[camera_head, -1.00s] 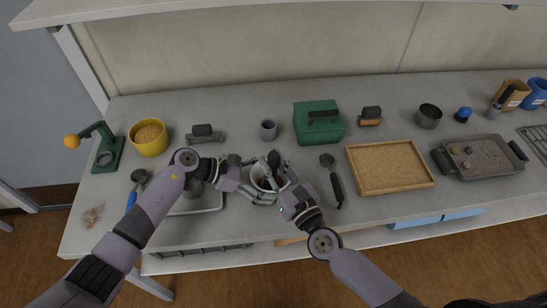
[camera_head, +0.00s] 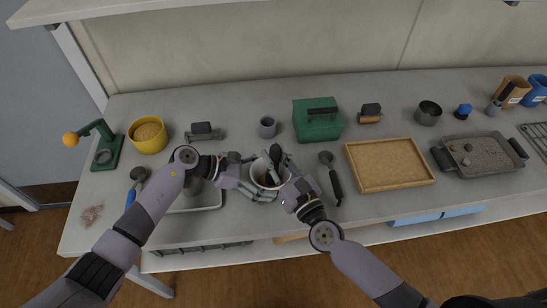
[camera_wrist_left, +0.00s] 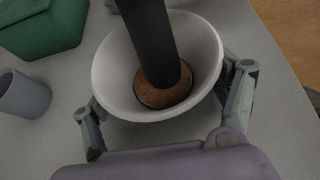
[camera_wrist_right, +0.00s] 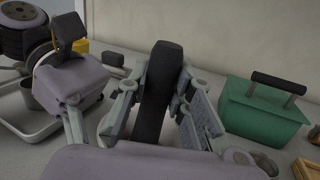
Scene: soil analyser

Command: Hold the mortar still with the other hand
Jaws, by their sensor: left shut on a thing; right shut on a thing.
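The white mortar (camera_head: 258,171) stands near the front of the bench. It also shows in the left wrist view (camera_wrist_left: 112,68), with brown soil (camera_wrist_left: 168,94) at its bottom. My left gripper (camera_head: 258,184) is shut around the mortar, one finger on each side of its wall. The black pestle (camera_wrist_left: 148,32) reaches down into the mortar, its end at the soil. My right gripper (camera_head: 279,172) is shut on the pestle above the mortar. The pestle's upper part stands between the right fingers in the right wrist view (camera_wrist_right: 158,85).
A metal tray (camera_head: 205,207) lies left of the mortar under my left arm. A black-handled scoop (camera_head: 333,180) lies close on the right, beside a wooden tray (camera_head: 390,188). A grey cup (camera_head: 267,128) and green box (camera_head: 318,126) stand behind.

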